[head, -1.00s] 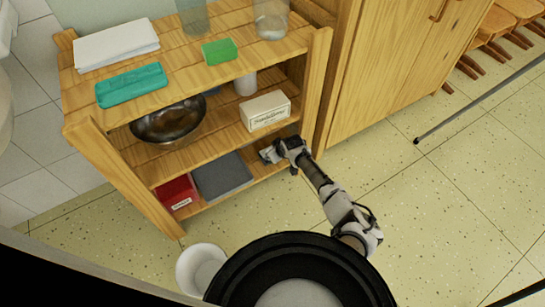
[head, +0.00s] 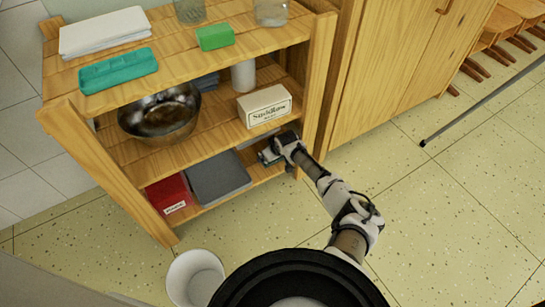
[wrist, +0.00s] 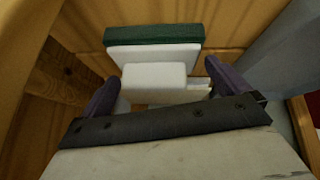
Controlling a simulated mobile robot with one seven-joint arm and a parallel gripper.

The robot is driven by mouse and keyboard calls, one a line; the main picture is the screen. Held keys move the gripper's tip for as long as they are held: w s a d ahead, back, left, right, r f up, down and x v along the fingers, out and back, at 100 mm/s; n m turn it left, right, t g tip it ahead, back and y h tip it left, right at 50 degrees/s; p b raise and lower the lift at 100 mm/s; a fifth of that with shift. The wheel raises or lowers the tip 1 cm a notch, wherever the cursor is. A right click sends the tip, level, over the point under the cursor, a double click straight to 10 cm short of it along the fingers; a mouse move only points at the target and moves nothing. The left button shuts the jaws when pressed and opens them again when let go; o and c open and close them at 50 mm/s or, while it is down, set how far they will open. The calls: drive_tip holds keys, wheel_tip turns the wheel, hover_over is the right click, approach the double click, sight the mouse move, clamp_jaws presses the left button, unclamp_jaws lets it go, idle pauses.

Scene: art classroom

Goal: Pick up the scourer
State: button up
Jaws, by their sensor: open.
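A scourer with a dark green layer and a white layer (wrist: 153,52) lies on the bottom shelf, just ahead of my gripper in the wrist view. A smaller white block (wrist: 153,76) shows in front of it, between the fingers; I cannot tell if it is part of the scourer. My gripper (wrist: 164,84) is open, with one dark finger on each side of the white block and no clear contact. In the head view my gripper (head: 273,152) reaches into the right end of the bottom shelf, and the scourer is mostly hidden by it.
A grey box (head: 217,177) and a red box (head: 168,193) stand left on the bottom shelf. Above are a white box (head: 264,107) and a metal bowl (head: 160,122). The right shelf post (head: 318,85) is close to my arm. A white bin (head: 192,278) stands on the floor.

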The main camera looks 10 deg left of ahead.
drive_tip(key=c, duration=0.9)
drive_tip(key=shift+r, duration=0.1)
